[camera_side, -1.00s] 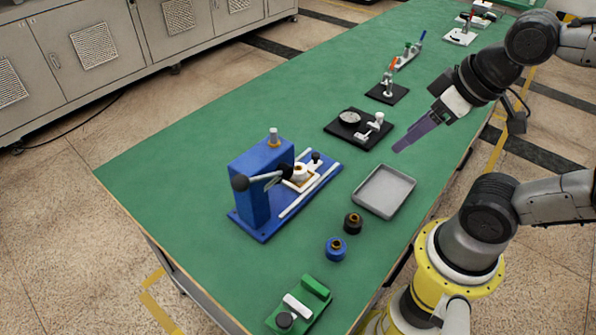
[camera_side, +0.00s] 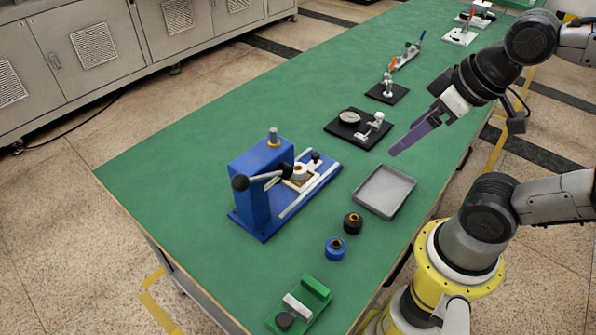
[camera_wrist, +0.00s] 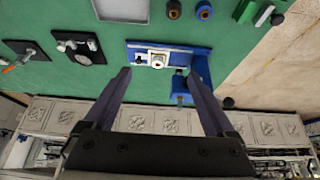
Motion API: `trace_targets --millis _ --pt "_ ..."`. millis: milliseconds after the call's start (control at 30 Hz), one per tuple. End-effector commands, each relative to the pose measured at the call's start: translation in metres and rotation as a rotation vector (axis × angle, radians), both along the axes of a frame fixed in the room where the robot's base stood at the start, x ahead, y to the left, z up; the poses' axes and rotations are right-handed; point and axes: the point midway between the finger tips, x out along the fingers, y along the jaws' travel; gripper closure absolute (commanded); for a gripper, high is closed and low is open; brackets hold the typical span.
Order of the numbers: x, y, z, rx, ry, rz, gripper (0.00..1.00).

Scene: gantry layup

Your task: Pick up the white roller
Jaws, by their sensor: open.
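A small white roller-like piece (camera_side: 297,306) lies on a green fixture (camera_side: 316,289) at the near end of the table. In the wrist view a white piece (camera_wrist: 264,16) shows beside the green fixture (camera_wrist: 246,9) at the top right edge, partly cut off. My gripper (camera_side: 393,152) is above the table's right side, beyond the grey tray, far from the white piece. In the wrist view my gripper (camera_wrist: 159,74) has its two purple fingers apart with nothing between them.
A blue press (camera_side: 263,185) stands mid-table. A grey tray (camera_side: 385,191), black collar (camera_side: 353,223) and blue collar (camera_side: 336,248) lie to its right. A black fixture (camera_side: 357,128) and other small fixtures stand farther back. The table's left side is clear.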

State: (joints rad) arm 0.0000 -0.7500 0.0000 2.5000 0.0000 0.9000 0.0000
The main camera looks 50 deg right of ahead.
Motion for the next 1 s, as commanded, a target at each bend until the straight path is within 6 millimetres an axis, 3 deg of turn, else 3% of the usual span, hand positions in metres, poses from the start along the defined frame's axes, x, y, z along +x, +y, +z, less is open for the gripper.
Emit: trace_targets --millis 333,400,533,667,800,1000 --pt "0.0 0.0 0.0 -0.032 0.002 0.06 0.1" --pt "0.0 0.0 0.002 -0.077 0.001 0.145 0.1" --pt "0.015 0.0 0.023 -0.211 -0.022 0.383 0.1" --pt "0.047 0.001 0.041 -0.35 0.012 0.666 0.1" --pt "0.098 0.002 0.047 -0.47 0.078 0.987 0.1" --pt "0.174 0.005 0.022 -0.545 0.181 1.382 0.1"
